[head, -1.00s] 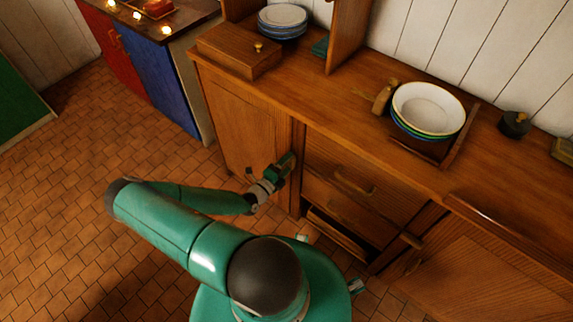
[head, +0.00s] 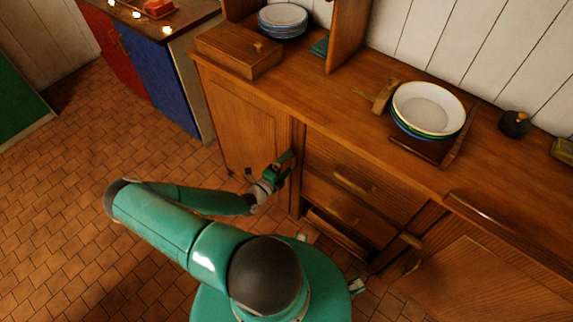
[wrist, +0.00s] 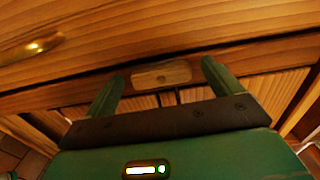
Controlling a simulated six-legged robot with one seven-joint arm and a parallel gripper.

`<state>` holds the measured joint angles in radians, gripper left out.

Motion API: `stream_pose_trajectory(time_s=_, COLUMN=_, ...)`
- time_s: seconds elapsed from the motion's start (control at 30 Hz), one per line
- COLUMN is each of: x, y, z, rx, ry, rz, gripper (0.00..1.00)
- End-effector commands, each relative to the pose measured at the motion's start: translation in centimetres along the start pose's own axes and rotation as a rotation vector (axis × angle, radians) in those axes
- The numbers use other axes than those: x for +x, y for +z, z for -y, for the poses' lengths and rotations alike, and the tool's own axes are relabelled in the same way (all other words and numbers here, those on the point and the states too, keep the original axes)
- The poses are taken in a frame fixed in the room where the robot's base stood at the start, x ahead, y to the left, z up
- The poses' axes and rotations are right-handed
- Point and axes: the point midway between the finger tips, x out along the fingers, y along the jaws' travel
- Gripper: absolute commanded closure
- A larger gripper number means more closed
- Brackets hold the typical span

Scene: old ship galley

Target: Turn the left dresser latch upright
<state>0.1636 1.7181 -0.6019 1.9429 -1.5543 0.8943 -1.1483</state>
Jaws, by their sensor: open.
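In the wrist view, a small pale wooden latch (wrist: 162,74) lies crosswise in the picture between the two green fingers of my gripper (wrist: 162,84). The gripper is open, one finger to each side of the latch, and I cannot tell whether either touches it. In the head view, my gripper (head: 284,163) is at the right edge of the left dresser door (head: 240,122), by the post next to the drawers. It hides the left latch there. Another wooden latch (head: 411,240) shows by the right door (head: 478,283).
Drawers with brass handles (head: 353,182) are right of my gripper; one handle (wrist: 30,48) shows in the wrist view. The dresser top (head: 330,105) holds stacked bowls (head: 428,108), plates (head: 283,20) and a wooden box (head: 238,50). Tiled floor (head: 70,220) is clear at left.

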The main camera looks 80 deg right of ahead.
Motion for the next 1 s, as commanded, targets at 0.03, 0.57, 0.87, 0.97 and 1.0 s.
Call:
stream_pose_trajectory(time_s=0.03, x=-0.5, y=0.1, z=0.0, rx=0.001, ry=0.001, rz=0.002, gripper=0.09)
stream_pose_trajectory(time_s=0.57, x=-11.1, y=0.1, z=0.0, rx=-0.001, ry=0.002, rz=0.003, gripper=0.09)
stream_pose_trajectory(time_s=0.87, x=-13.5, y=0.0, z=0.0, rx=-0.001, ry=0.000, rz=0.001, gripper=0.09)
stream_pose_trajectory(time_s=0.97, x=-13.5, y=0.0, z=0.0, rx=-0.001, ry=0.000, rz=0.001, gripper=0.09)
stream_pose_trajectory(time_s=1.0, x=-13.5, y=0.0, z=0.0, rx=-0.001, ry=0.000, rz=0.001, gripper=0.09)
